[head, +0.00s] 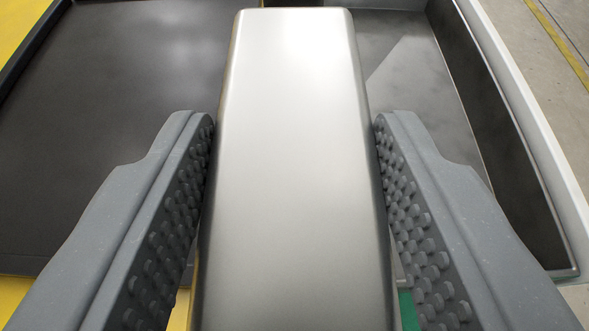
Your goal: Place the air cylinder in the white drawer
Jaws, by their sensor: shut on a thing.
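The air cylinder (295,150) is a long, silvery metal body with rounded edges, filling the middle of the head view. My gripper (294,125) is shut on it, with a grey studded finger against its left and right sides. The near end of the cylinder runs out of the bottom of the picture. The white drawer (535,125) is at the right, with a white outer rim and a dark grey inside. The far end of the cylinder appears in front of the drawer's left part and hides it. I cannot tell the cylinder's height above it.
A dark tray (110,110) with a black rim lies at the left, on a yellow surface (18,25); its visible floor is empty. The visible drawer floor is also clear. A grey floor with a yellow line (560,45) shows beyond the drawer. A bit of green shows at the bottom.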

